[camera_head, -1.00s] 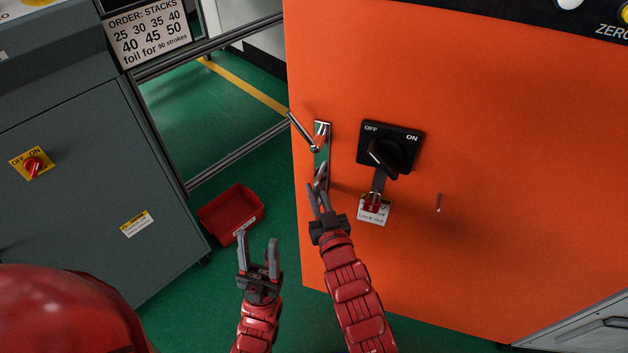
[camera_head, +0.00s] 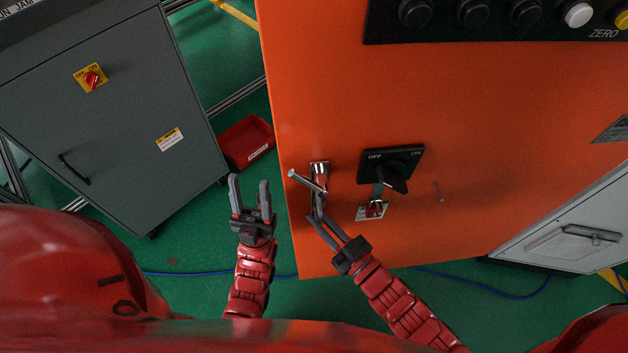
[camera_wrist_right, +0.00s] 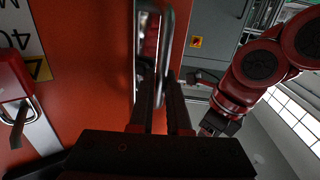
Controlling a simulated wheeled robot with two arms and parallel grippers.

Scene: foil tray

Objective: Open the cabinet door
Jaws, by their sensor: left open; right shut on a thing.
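The orange cabinet door (camera_head: 460,120) fills the middle and right of the head view. Near its left edge is a silver handle (camera_head: 305,181) on a metal plate; the lever sticks out to the left. My right gripper (camera_head: 317,217) is shut on the handle's lower part. In the right wrist view the handle (camera_wrist_right: 166,45) runs up from between the fingers, beside the orange door face (camera_wrist_right: 85,60). The door looks flush with the cabinet; I see no clear gap. My left gripper (camera_head: 249,186) is open and empty, left of the door edge.
Right of the handle are a black OFF/ON switch (camera_head: 391,166) and a red lockout padlock (camera_head: 374,209). A grey cabinet (camera_head: 110,120) and a red bin (camera_head: 247,141) stand to the left. A white cabinet (camera_head: 570,225) is at right.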

